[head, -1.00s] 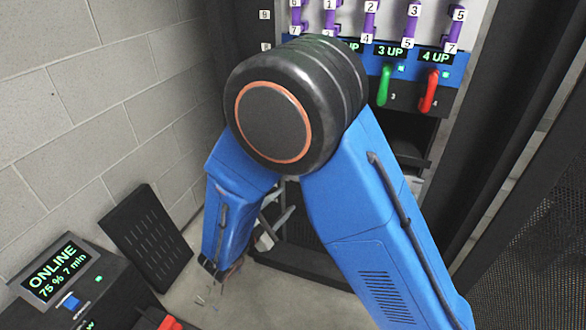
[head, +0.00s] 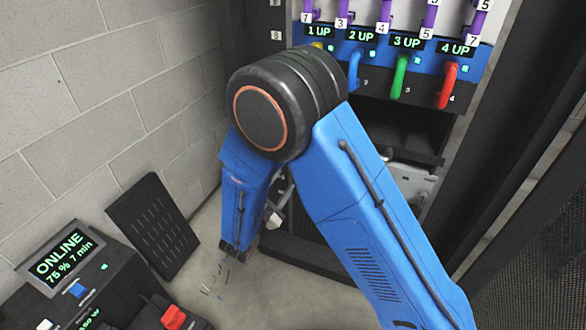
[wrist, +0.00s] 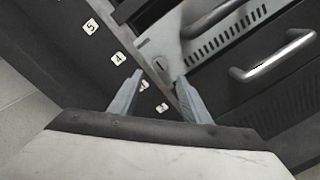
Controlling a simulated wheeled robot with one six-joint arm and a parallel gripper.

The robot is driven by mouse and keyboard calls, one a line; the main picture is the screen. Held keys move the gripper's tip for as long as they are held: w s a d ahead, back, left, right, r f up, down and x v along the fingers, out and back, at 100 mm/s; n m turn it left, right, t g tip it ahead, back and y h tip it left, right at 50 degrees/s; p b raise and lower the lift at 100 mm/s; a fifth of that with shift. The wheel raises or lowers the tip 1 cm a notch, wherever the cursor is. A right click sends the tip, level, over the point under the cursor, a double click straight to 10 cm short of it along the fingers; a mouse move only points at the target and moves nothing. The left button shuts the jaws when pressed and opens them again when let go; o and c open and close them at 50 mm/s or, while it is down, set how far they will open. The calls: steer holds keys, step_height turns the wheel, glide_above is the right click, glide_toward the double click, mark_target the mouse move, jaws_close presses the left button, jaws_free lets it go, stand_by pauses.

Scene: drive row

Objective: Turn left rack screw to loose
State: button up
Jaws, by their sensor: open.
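In the wrist view a round, slotted rack screw (wrist: 160,65) sits on the light grey corner of a rack unit (wrist: 190,50), beside the dark numbered rail. My gripper (wrist: 158,84) is open, with one finger on each side below the screw. The fingertips look close to the screw, but I cannot tell whether they touch it. Nothing is between the fingers. In the head view my gripper (head: 275,214) is mostly hidden behind my blue arm, low in front of the rack. The screw is not visible there.
The dark rail (wrist: 55,60) carries white number labels. A metal handle (wrist: 272,58) stands out to the right. The rack's upper panel has coloured levers (head: 399,78). A black box reading ONLINE (head: 65,262) and a slotted panel (head: 153,227) stand left. Small bits lie on the floor (head: 270,290).

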steer(key=x, duration=0.8)
steer(key=shift+w+d, duration=0.2)
steer(key=shift+w, duration=0.15)
steer(key=c, duration=1)
